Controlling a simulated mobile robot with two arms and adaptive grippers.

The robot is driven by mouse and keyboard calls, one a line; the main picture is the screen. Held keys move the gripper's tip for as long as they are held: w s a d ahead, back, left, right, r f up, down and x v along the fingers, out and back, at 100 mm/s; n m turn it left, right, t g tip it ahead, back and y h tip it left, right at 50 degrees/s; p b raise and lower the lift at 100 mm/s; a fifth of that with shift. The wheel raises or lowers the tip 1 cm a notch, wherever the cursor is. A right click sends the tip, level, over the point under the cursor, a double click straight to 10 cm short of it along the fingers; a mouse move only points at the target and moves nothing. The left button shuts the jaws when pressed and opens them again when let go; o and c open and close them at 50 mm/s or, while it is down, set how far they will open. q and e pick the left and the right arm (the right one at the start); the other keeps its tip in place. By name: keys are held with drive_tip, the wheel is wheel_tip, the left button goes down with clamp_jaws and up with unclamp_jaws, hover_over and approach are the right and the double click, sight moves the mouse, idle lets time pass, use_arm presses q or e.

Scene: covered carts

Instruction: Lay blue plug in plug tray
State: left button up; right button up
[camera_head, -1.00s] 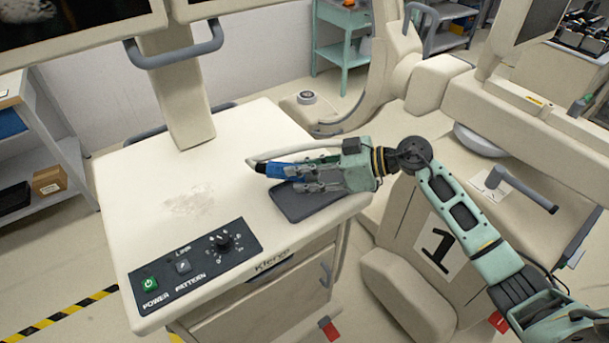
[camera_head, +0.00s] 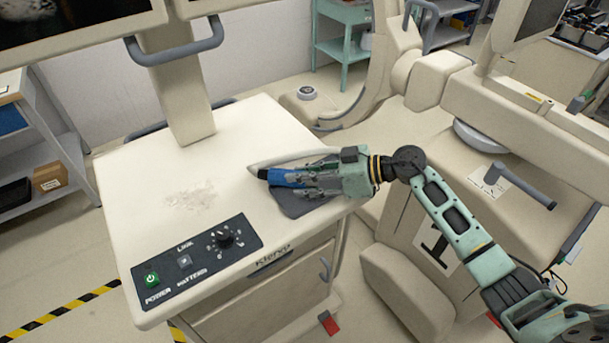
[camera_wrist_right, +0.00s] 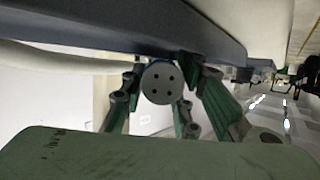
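The blue plug (camera_head: 283,178) lies roughly sideways, its dark end to the left, in my right gripper (camera_head: 293,181). That gripper's fingers are shut around it, just over the dark grey plug tray (camera_head: 292,207) on the cart top's right side. The fingers and plug hide part of the tray, so I cannot tell whether the plug touches it. In the right wrist view, a round grey end with several holes (camera_wrist_right: 160,82), seemingly the plug's, sits between the fingers; a dark edge (camera_wrist_right: 110,33) is close above. My left gripper is not in view.
A pale cable (camera_head: 290,156) runs beside the plug and gripper. The cream cart top (camera_head: 150,170) is clear at left, with a control panel (camera_head: 197,262) at front. A monitor post (camera_head: 180,105) stands at the back. A bulky cream machine (camera_head: 480,145) stands at right.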

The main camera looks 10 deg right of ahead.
drive_tip(key=o, duration=0.4)
drive_tip(key=shift+s+f, duration=0.1)
drive_tip(key=shift+f, duration=0.15)
drive_tip(key=shift+r, duration=0.25)
drive_tip(key=b+v, duration=0.1)
drive_tip(key=v, duration=0.6)
drive_tip(key=b+v, duration=0.1)
drive_tip(key=v, duration=0.3)
drive_tip(key=shift+d+r+b, duration=0.2)
drive_tip(key=shift+r+b, duration=0.1)
drive_tip(key=shift+r, duration=0.1)
drive_tip(key=shift+s+d+r, duration=0.15)
drive_tip(key=shift+d+r, duration=0.1)
